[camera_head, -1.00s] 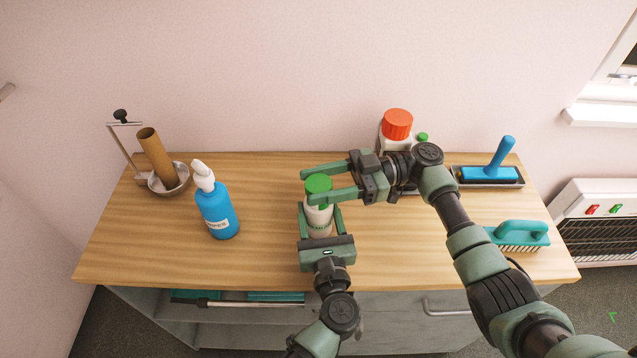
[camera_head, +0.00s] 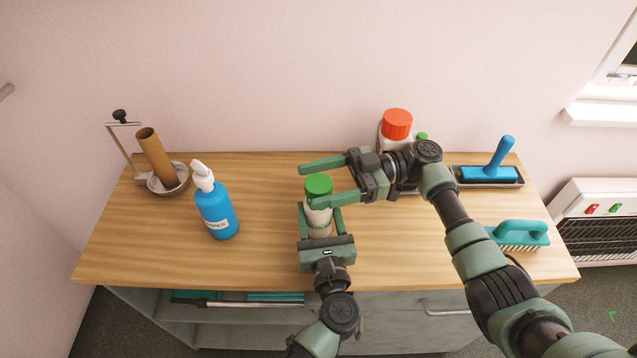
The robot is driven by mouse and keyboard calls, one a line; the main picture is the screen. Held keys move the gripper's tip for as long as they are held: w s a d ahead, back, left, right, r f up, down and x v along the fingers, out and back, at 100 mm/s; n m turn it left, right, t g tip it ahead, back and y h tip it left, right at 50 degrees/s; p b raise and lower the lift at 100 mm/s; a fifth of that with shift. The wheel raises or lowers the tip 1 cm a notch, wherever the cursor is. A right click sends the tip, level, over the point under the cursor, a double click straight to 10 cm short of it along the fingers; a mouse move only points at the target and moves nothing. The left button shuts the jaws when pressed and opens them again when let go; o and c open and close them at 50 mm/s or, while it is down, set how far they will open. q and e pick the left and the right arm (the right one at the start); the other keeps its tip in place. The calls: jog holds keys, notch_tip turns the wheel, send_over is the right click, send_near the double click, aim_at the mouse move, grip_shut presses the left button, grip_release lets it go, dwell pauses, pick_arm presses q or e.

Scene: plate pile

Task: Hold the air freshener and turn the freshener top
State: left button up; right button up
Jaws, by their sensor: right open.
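The air freshener is a small white bottle (camera_head: 318,218) with a green top (camera_head: 318,185), standing upright near the middle of the wooden counter. My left gripper (camera_head: 319,212) comes from the front with one finger on each side of the white body and looks shut on it. My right gripper (camera_head: 308,186) comes from the right at the height of the green top. Its fingers are spread wide, one behind the top and one in front of it. A gap shows between the far finger and the top; the near finger overlaps the bottle's upper part in view.
A blue pump bottle (camera_head: 216,212) and a metal holder with a cardboard tube (camera_head: 156,158) stand to the left. A red-capped container (camera_head: 397,125) is behind my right wrist. A blue-handled tool in a tray (camera_head: 490,173) and a teal brush (camera_head: 522,234) lie right.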

aim_at(319, 183)
notch_tip(319, 183, up, 10)
jog(key=shift+f, duration=0.2)
dwell(0.3)
pick_arm(q)
jog(key=o, duration=1.7)
jog(key=shift+c, duration=0.2)
